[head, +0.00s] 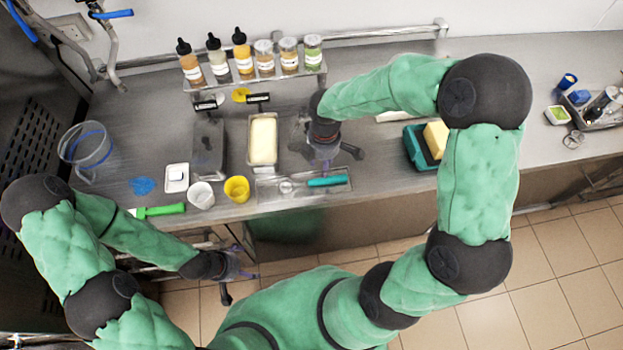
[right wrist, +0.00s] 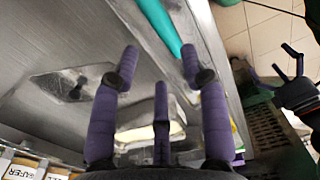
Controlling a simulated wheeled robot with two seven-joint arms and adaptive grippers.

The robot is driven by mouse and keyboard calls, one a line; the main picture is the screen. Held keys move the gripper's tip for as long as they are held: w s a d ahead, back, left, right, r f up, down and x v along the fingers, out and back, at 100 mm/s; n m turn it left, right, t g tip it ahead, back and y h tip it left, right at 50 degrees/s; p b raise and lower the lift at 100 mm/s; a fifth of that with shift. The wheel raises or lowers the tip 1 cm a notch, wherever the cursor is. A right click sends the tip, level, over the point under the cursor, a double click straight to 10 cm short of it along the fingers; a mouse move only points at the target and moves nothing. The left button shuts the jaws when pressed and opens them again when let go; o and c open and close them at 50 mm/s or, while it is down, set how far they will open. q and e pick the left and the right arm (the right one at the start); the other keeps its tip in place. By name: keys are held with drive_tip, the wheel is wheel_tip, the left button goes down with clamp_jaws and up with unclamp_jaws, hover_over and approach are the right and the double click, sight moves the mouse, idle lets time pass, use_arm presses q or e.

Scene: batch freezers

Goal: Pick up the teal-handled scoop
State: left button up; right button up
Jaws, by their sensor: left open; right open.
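The teal-handled scoop (head: 327,182) lies in a shallow metal tray (head: 268,194) near the counter's front edge. Its teal handle points right and its metal head lies to the left. My right gripper (head: 325,162) is above the counter just behind the handle, open and empty. In the right wrist view the teal handle (right wrist: 158,22) runs beyond the open fingers (right wrist: 160,65), apart from them. My left gripper (head: 240,272) is open and empty, low in front of the counter's edge, far from the scoop.
A tub of pale ice cream (head: 263,140) stands behind the tray. A yellow cup (head: 237,189) and a white cup (head: 201,195) stand to its left. A teal container with a yellow sponge (head: 436,139) is to the right. Bottles and jars line the back shelf (head: 255,80).

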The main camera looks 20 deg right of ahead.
sight(314, 183)
drive_tip(key=shift+f, duration=0.8)
drive_tip(key=shift+w+f, duration=0.1)
drive_tip(key=shift+f, duration=0.4)
drive_tip(key=shift+f+b, duration=0.3)
drive_tip(key=shift+f, duration=0.15)
drive_tip(key=f, duration=0.3)
drive_tip(key=f+b, duration=0.1)
drive_tip(key=shift+s+d+f, duration=0.2)
drive_tip(key=shift+s, duration=0.1)
drive_tip(key=shift+r, duration=0.1)
clamp_jaws()
